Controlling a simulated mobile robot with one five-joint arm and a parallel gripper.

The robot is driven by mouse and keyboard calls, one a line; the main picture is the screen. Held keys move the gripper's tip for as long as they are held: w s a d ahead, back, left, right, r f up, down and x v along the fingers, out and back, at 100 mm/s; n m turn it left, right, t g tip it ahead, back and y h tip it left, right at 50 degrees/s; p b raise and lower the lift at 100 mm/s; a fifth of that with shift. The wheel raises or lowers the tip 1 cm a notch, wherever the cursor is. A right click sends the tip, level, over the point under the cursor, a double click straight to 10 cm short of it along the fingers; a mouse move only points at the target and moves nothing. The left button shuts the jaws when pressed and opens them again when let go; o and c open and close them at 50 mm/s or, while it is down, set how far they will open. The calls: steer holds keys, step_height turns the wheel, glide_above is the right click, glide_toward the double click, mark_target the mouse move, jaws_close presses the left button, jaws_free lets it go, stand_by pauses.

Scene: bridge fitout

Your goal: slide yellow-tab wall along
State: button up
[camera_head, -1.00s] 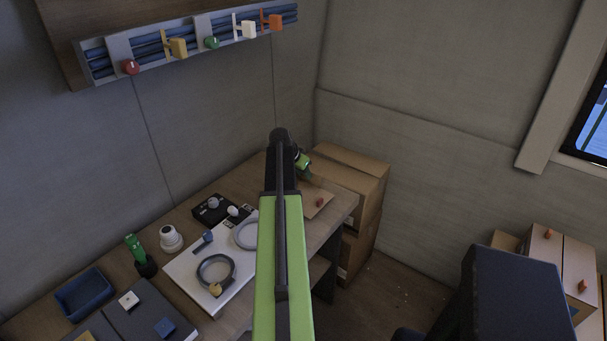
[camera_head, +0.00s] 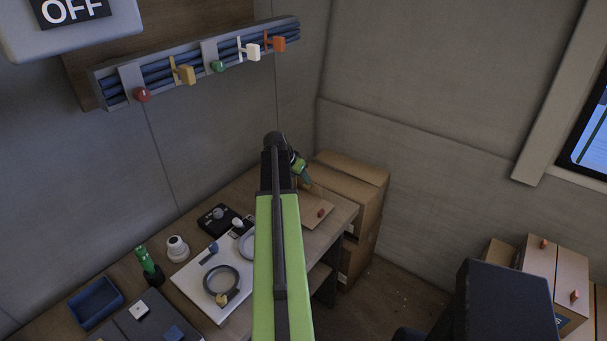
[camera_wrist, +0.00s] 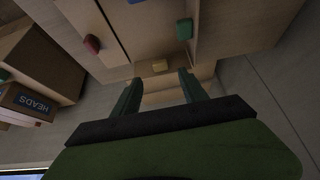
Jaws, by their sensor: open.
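In the wrist view a small yellow tab (camera_wrist: 160,66) sits on a pale wooden panel, just beyond and between my fingertips. My gripper (camera_wrist: 157,86) is open and empty, its two green fingers apart and apparently not touching the tab. A red tab (camera_wrist: 92,44) and a green tab (camera_wrist: 184,30) show on nearby wooden faces. In the head view my gripper (camera_head: 305,176) is over the far end of the bench, partly hidden by my arm. The yellow tab by my fingers cannot be made out there. Another yellow block (camera_head: 186,75) is on the wall rail.
The wall rail (camera_head: 133,97) also carries red, green, white and orange pieces. The bench (camera_head: 180,225) holds a blue tray (camera_head: 96,302) and a white board with rings. Cardboard boxes (camera_head: 352,187) stand in the corner. Boxes with orange tabs (camera_head: 556,262) stand at right.

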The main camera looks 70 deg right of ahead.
steer(key=p+v, duration=0.7)
steer(key=v, duration=0.3)
steer(key=shift+r, duration=0.2)
steer(key=shift+a, duration=0.1)
